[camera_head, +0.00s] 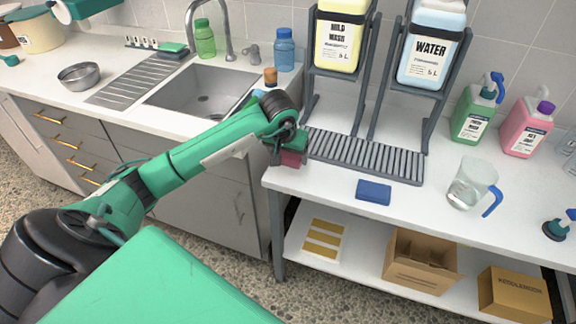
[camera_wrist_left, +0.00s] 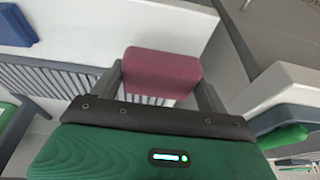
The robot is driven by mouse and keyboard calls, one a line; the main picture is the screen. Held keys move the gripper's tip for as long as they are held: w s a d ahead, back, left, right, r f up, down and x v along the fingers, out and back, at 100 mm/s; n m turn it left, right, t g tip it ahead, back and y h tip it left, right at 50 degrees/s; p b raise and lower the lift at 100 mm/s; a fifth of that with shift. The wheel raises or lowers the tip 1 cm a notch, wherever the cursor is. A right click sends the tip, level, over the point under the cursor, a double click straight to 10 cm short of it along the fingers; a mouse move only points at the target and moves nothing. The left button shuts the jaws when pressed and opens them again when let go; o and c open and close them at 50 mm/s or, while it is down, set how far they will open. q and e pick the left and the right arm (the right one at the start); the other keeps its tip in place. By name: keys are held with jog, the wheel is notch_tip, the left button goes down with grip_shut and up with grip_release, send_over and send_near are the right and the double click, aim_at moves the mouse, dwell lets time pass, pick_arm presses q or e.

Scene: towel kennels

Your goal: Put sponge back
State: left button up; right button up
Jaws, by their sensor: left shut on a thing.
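My left gripper (camera_head: 289,148) is shut on a maroon sponge (camera_head: 291,159) at the left end of the white counter, beside the grey slatted drip tray (camera_head: 365,155). In the left wrist view the maroon sponge (camera_wrist_left: 162,70) sits between the two grey fingers of the left gripper (camera_wrist_left: 160,92). Whether the sponge touches the counter I cannot tell. A blue sponge (camera_head: 373,192) lies on the counter in front of the tray; it also shows in the left wrist view (camera_wrist_left: 16,25). A green sponge (camera_head: 173,49) sits at the back left of the sink. My right gripper is not in view.
A yellow Mild Wash container (camera_head: 340,40) and a Water container (camera_head: 432,50) stand in racks above the tray. A clear jug (camera_head: 470,187), a green bottle (camera_head: 474,112) and a pink bottle (camera_head: 527,127) are at the right. Cardboard boxes (camera_head: 422,262) sit on the shelf below.

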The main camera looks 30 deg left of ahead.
aim_at(288, 175)
pick_arm(q)
jog(key=shift+f, duration=0.75)
notch_tip(288, 175, down, 4)
jog(key=shift+r, duration=0.1)
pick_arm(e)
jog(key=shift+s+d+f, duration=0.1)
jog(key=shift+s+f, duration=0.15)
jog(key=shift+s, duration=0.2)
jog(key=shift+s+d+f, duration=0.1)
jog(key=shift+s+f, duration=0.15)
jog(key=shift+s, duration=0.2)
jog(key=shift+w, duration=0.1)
